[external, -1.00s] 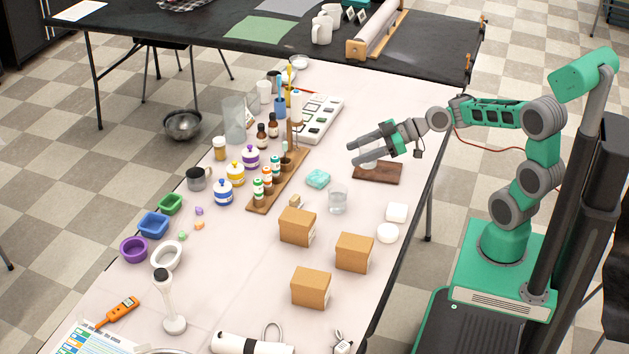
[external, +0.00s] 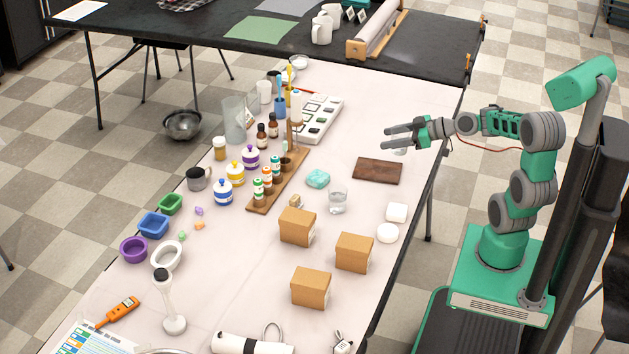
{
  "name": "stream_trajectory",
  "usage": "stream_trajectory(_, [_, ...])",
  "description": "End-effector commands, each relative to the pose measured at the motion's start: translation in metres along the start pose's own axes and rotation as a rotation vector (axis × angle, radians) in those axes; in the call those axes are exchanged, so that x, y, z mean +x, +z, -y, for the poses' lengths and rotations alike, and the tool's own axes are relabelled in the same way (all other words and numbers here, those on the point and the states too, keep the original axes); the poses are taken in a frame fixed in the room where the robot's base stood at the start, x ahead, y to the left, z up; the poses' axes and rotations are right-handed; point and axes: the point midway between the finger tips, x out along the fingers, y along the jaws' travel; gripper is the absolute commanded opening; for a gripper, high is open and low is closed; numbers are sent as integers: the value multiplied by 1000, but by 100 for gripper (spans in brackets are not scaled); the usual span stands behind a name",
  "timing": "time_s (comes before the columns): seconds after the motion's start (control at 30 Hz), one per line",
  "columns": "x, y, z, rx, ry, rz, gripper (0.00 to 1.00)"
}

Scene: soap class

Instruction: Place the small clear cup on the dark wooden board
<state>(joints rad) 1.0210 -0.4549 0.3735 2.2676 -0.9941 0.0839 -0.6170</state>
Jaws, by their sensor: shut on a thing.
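The dark wooden board (external: 377,171) lies flat near the table's right edge, with its top bare. My gripper (external: 387,138) is above and beyond the board's far edge, fingers pointing left. A small pale, clear-looking cup (external: 400,152) shows just under the fingers, close to the board's far right corner in the picture. My gripper appears shut on this small cup; the fingers hide part of it. Its exact height over the table cannot be told.
A white block (external: 397,212) and a round white piece (external: 388,233) lie nearer. Cardboard boxes (external: 354,252) stand in front. Bottles and a wooden rack (external: 265,200) are to the left.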

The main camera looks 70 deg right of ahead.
Motion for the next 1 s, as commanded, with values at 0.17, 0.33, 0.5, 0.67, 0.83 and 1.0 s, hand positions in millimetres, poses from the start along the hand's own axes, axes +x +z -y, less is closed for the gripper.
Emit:
stream_trajectory(0.17, [48, 20, -14, 3, -6, 3, 15])
stream_trajectory(0.33, [76, 35, -23, 1, -2, 0, 15])
stream_trajectory(0.5, [90, 46, -27, 2, -1, 2, 15])
stream_trajectory(0.67, [98, 69, -25, 2, -1, 1, 15])
stream_trajectory(0.83, [98, 69, -25, -1, 0, -1, 15])
stream_trajectory(1.0, [99, 72, -25, -1, 0, -1, 15])
